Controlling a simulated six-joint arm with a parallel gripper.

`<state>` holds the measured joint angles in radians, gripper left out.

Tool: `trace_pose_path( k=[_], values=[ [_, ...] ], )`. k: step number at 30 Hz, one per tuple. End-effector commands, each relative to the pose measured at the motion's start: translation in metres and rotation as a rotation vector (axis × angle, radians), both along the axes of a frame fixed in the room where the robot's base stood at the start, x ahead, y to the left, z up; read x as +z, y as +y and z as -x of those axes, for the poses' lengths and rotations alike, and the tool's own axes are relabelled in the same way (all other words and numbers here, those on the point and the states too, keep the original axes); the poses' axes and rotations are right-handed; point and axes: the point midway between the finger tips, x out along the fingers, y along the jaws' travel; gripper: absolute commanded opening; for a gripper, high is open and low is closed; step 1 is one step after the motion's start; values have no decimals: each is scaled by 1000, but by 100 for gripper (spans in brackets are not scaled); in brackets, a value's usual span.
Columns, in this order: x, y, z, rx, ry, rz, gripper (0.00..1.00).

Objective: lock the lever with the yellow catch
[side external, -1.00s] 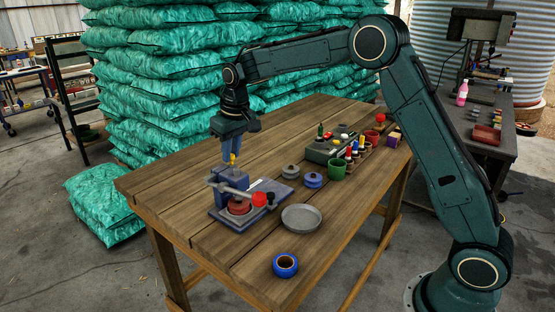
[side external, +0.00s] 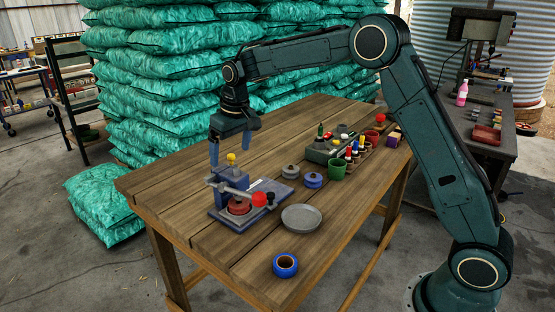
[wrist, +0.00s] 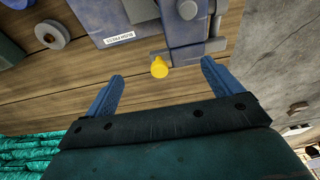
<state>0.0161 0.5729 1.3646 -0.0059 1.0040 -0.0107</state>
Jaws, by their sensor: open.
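The yellow catch (side external: 231,158) stands on top of the blue press (side external: 222,186); it also shows in the wrist view (wrist: 159,68). The grey lever (side external: 236,190) lies nearly level across the press's front, with its red knob (side external: 259,200) at the right end. A red round piece (side external: 239,207) sits under the press head. My gripper (side external: 231,147) is open just above the catch, its fingers wide apart. In the wrist view my gripper (wrist: 162,71) is empty, with the catch between the fingertip lines and touching neither finger. Whether the catch engages the lever cannot be told.
A grey dish (side external: 301,218) and a blue tape roll (side external: 285,265) lie in front of the press. The table's left end is clear.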

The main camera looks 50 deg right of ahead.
Motion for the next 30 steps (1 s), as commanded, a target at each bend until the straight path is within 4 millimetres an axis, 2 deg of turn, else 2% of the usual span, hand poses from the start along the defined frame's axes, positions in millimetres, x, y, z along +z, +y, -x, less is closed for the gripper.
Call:
trace_pose_path(
  k=[30],
  values=[
    [57, 0, 0, 0, -1, 0, 91]
  ],
)
